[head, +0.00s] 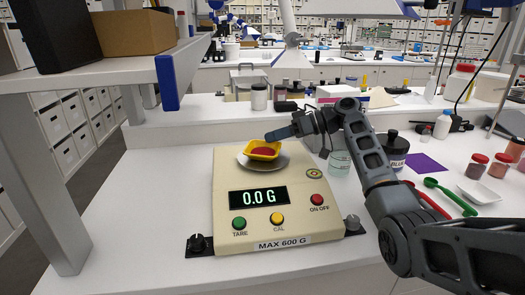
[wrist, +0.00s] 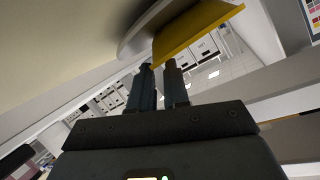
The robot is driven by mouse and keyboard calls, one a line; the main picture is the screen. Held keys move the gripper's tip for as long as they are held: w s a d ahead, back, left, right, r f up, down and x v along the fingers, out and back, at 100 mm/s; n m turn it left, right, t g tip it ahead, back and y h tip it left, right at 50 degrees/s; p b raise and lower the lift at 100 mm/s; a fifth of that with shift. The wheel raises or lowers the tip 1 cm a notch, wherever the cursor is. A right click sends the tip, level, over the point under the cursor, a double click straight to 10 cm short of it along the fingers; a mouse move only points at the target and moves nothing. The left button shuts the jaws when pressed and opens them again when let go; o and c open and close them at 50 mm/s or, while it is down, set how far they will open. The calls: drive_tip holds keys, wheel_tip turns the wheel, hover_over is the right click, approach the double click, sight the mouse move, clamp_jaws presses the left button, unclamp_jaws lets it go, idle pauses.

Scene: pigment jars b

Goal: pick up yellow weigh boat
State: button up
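The yellow weigh boat (head: 262,150) holds red powder. It sits over the round pan (head: 282,164) of the balance; I cannot tell if it touches the pan all round. My gripper (head: 270,137) is at the boat's far right rim in the head view. In the wrist view, my fingers (wrist: 158,65) are a narrow gap apart, and background shows between them. A corner of the yellow boat (wrist: 195,32) reaches the fingertips, with no clear grip on it. The balance (head: 230,178) reads 0.0 G.
A shelf post (head: 40,150) stands at the left. To the right are a dark-lidded jar (head: 396,150), a glass beaker (head: 340,163), red-lidded jars (head: 477,166), a green scoop (head: 450,194) and a white weigh boat (head: 478,192). The bench left of the balance is clear.

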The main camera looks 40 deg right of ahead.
sight(265, 149)
drive_tip(key=shift+x, duration=1.65)
clamp_jaws()
